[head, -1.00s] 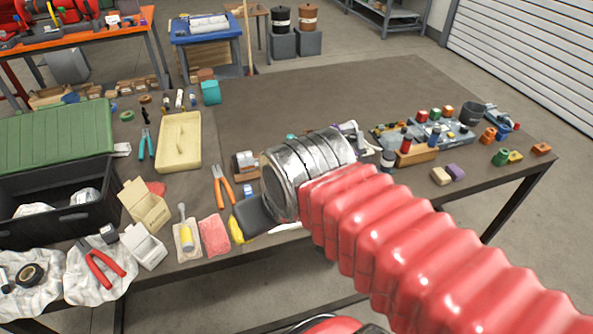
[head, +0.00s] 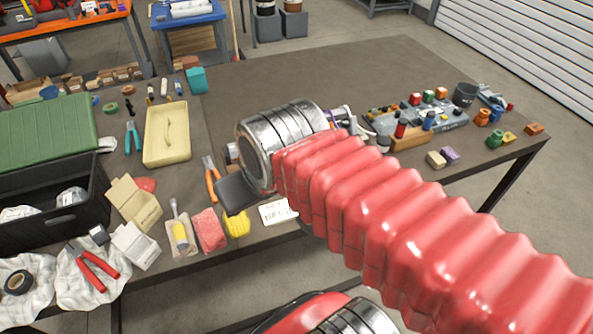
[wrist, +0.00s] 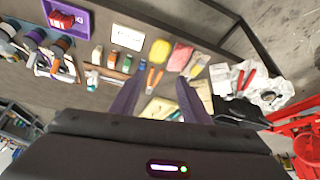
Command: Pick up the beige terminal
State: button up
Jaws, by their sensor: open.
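In the head view the fingers are hidden by my silver wrist, which is over the table's middle, well left of the beige block.
A wooden block with colored pieces (head: 409,139) and a grey tray stand behind the beige block. Green (head: 496,138), yellow and orange blocks lie to its right, near the table edge. A black bin (head: 55,215), cream tray (head: 167,140) and tools crowd the left. The table's back middle is bare.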

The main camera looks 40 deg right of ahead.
jog(key=w+d+f+m, duration=0.1)
jog(key=w+d+f, duration=0.2)
jog(key=d, duration=0.4)
jog(key=w+d+f+m, duration=0.1)
jog(key=w+d+f, duration=0.3)
jog(key=w+d, duration=0.2)
jog(key=w+d+f+g+h, duration=0.1)
jog(key=w+d+f, duration=0.2)
jog(key=d, duration=0.5)
jog(key=shift+w+d+f+m, duration=0.15)
jog(key=shift+w+d+m, duration=0.2)
jog(key=shift+w, duration=0.4)
jog(key=shift+a, duration=0.1)
jog(key=shift+x, duration=4.3)
jog(key=shift+s, duration=0.1)
jog(key=shift+f, duration=0.1)
jog(key=shift+w+d+x, duration=0.1)
jog(key=shift+x, duration=1.15)
jog(key=shift+w+d+x, duration=0.1)
jog(key=shift+w+x, duration=0.05)
jog(key=shift+x, duration=1.15)
